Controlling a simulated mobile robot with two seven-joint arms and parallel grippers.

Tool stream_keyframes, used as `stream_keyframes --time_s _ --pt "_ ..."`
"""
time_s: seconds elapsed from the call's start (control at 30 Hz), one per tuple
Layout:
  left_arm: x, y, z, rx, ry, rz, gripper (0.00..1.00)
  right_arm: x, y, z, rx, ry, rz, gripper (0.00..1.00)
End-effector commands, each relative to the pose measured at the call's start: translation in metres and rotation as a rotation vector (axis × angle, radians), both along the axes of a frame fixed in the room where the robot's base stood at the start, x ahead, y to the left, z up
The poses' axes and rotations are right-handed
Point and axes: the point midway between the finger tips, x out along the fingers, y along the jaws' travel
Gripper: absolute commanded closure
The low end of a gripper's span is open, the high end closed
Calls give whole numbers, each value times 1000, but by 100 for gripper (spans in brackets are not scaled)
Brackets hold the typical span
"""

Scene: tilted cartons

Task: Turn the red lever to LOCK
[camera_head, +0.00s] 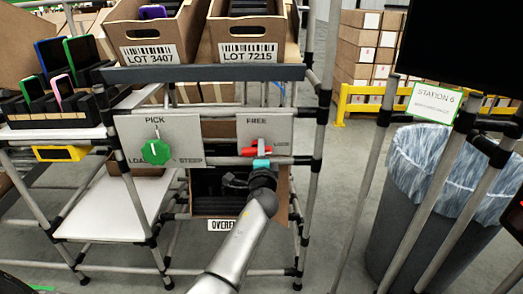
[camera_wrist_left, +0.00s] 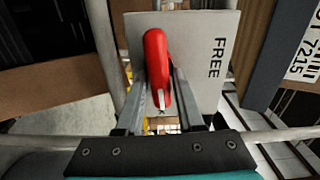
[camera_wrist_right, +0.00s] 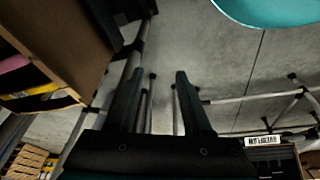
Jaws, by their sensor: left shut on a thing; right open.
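The red lever (camera_head: 257,149) sits on a grey panel (camera_head: 281,130) marked FREE above it, with a partly hidden label at its right. The lever lies roughly sideways across the panel. My left gripper (camera_head: 262,164) comes up from below and is at the lever. In the left wrist view the red lever (camera_wrist_left: 156,55) stands between the two fingers of my left gripper (camera_wrist_left: 160,85), which are shut on it; the word FREE is to its right. My right gripper (camera_wrist_right: 153,78) is open and empty, pointing over the floor.
A green knob (camera_head: 156,151) is on a panel marked PICK at the left. Cartons LOT 3407 (camera_head: 150,54) and LOT 7215 (camera_head: 248,51) sit tilted on the shelf above. An overflow carton (camera_head: 220,205) is below. A lined grey bin (camera_head: 398,225) stands at right.

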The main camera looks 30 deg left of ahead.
Motion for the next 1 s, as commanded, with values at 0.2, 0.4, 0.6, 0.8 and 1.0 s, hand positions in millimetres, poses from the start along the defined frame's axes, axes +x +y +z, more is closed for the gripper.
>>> stream_keyframes --time_s 0.2,0.4,0.6,0.8,1.0 --pt "0 2 0 50 30 4 100 -4 0 -5 -1 14 2 50" --pt "0 2 -1 61 36 4 100 -5 0 -6 -2 16 2 50" --pt "-1 2 0 61 36 4 100 -5 1 -6 0 15 2 50" --pt "0 2 0 59 35 4 52 -5 1 -5 0 15 2 50" --pt "0 1 0 59 35 2 43 -5 1 -5 0 14 1 50"
